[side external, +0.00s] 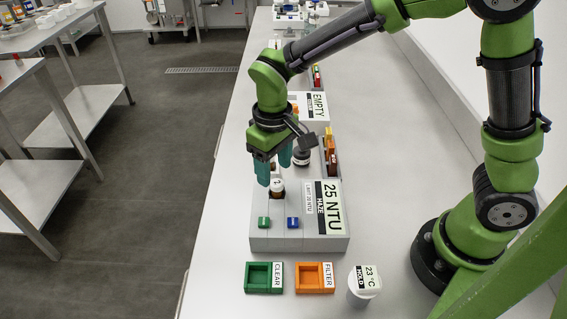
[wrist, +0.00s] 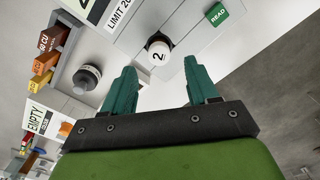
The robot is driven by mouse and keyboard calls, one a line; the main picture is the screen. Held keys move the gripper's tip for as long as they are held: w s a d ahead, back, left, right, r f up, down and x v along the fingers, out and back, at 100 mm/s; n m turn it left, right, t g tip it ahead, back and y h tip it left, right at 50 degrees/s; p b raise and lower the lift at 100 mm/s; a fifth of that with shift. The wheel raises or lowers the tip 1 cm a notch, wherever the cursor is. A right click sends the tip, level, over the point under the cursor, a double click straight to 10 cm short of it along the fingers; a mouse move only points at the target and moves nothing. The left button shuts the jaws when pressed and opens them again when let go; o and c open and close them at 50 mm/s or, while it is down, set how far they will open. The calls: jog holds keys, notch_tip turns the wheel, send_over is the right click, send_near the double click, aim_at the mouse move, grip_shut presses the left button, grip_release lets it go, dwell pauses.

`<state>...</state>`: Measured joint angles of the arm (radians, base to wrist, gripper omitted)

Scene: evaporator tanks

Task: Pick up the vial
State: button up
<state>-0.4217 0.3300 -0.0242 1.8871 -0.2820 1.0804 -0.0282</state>
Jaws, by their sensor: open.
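In the wrist view the vial's cap (wrist: 158,54) lies beyond and between my two teal fingers. My gripper (side external: 274,172) is open and empty, just above and behind the vial. Its fingers (wrist: 155,84) are spread apart and do not appear to touch the vial. The vial's lower part is hidden in the meter.
A dark round knob-like object (side external: 301,157) stands beside my gripper; it also shows in the wrist view (wrist: 88,76). Green (side external: 258,290) and orange (side external: 301,289) trays and a white cup (side external: 357,297) stand in front. A rack of coloured blocks (side external: 330,152) is at right.

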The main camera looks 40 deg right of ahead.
aim_at(276, 182)
notch_tip(276, 182, down, 5)
jog(key=shift+s, duration=0.15)
grip_shut()
dwell(0.4)
